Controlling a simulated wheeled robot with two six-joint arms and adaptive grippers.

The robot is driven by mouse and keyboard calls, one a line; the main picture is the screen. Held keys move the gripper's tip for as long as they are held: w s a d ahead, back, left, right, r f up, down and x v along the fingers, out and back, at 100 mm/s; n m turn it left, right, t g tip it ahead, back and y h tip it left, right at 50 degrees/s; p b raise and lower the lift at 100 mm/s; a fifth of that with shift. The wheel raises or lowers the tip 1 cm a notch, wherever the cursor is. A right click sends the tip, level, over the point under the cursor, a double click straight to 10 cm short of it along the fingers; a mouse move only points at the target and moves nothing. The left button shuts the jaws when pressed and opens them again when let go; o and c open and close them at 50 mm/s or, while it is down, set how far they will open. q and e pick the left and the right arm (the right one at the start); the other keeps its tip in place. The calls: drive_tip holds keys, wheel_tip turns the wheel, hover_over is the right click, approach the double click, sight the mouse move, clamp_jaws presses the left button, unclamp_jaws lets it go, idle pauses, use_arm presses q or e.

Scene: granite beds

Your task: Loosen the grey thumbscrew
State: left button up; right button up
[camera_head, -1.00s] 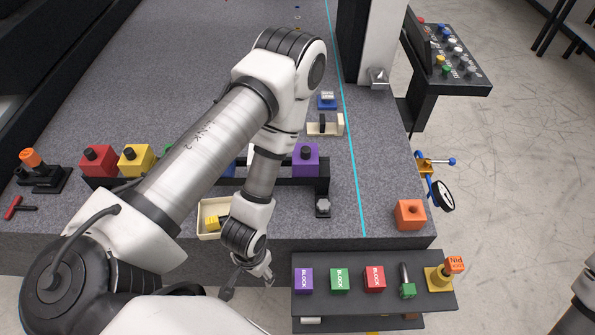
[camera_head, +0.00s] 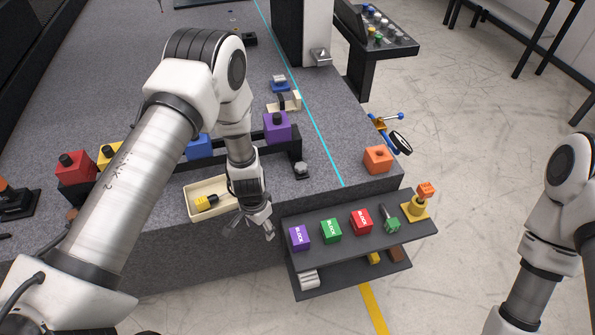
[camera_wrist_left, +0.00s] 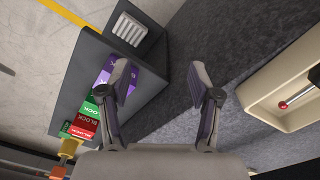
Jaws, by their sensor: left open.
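A small grey knob on a dark foot (camera_head: 301,169), which looks like the grey thumbscrew, stands on the granite bed at the right end of the black rail, in the head view. It does not show in the left wrist view. My left gripper (camera_head: 248,229) is open and empty at the front edge of the bed, in front and left of the knob and apart from it. In the left wrist view its two fingers (camera_wrist_left: 160,82) are spread, with the bed's dark edge between them. My right arm shows at the right; its gripper is out of view.
A dark front shelf (camera_head: 345,248) carries purple, green and red blocks. A purple block (camera_head: 277,127) sits on the rail. An orange block (camera_head: 377,159) stands at the bed's right corner.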

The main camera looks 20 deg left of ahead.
use_arm(q)
drive_tip(key=w+r+b, duration=0.1)
drive_tip(key=w, duration=0.3)
drive_tip(key=w+d+r+t, duration=0.1)
drive_tip(key=w, duration=0.3)
drive_tip(key=w+r+t+h+b, duration=0.1)
drive_tip(key=w+r, duration=0.1)
drive_tip(key=w, duration=0.3)
drive_tip(key=shift+d+m+b, duration=0.3)
drive_tip(key=t+b, duration=0.2)
approach(300, 167)
drive_tip(key=f, duration=0.2)
drive_tip(key=w, duration=0.1)
drive_tip(key=shift+h, duration=0.3)
drive_tip(key=p+x, duration=0.2)
drive_tip(key=x, duration=0.4)
drive_tip(key=shift+w+a+f, duration=0.1)
drive_tip(key=shift+a+f, duration=0.05)
drive_tip(key=shift+f, duration=0.1)
drive_tip(key=c, duration=1.1)
